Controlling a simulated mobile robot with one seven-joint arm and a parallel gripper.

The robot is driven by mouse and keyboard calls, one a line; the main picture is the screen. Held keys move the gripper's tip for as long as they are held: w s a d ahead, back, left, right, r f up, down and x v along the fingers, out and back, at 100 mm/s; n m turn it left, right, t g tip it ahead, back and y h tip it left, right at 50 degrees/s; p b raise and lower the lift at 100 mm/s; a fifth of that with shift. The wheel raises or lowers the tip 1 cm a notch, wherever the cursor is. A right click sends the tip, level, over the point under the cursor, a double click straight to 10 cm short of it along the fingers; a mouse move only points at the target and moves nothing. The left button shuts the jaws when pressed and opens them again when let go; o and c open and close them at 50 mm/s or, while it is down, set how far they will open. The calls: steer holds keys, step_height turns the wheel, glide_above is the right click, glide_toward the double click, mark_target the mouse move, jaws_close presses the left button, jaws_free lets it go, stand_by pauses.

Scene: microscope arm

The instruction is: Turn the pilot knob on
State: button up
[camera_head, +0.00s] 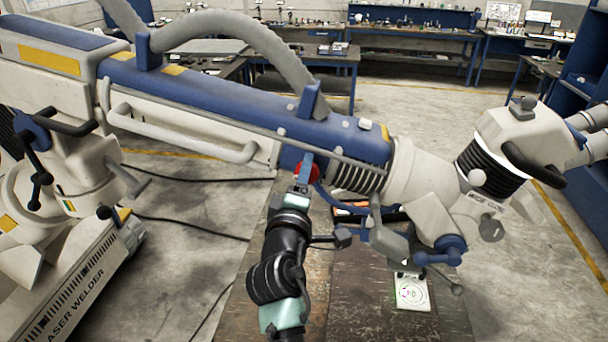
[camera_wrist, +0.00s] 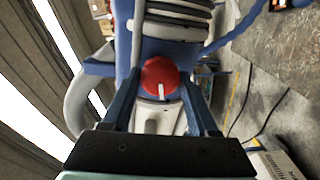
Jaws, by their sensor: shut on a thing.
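The pilot knob (camera_wrist: 160,78) is a round red knob with a white mark, which points down in the wrist view. In the head view the red knob (camera_head: 312,174) shows beside my gripper, under the blue arm. My gripper (camera_wrist: 160,85) has its two blue fingers on either side of the knob, shut on it. In the head view my gripper (camera_head: 304,170) reaches up to the knob from below, and its fingers partly hide the knob.
A brown worktable (camera_head: 375,315) stands below the arm, with a small white card (camera_head: 412,293) on it. The microscope head (camera_head: 440,205) and its joints hang at the right. A grey hose (camera_head: 235,28) runs over the arm. Black cables lie on the floor at the left.

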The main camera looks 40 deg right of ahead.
steer(key=o, duration=1.4)
steer(key=shift+c, duration=0.2)
steer(key=shift+a, duration=0.1)
steer(key=b+v, duration=0.4)
steer(key=v, duration=0.9)
steer(key=shift+b, duration=0.4)
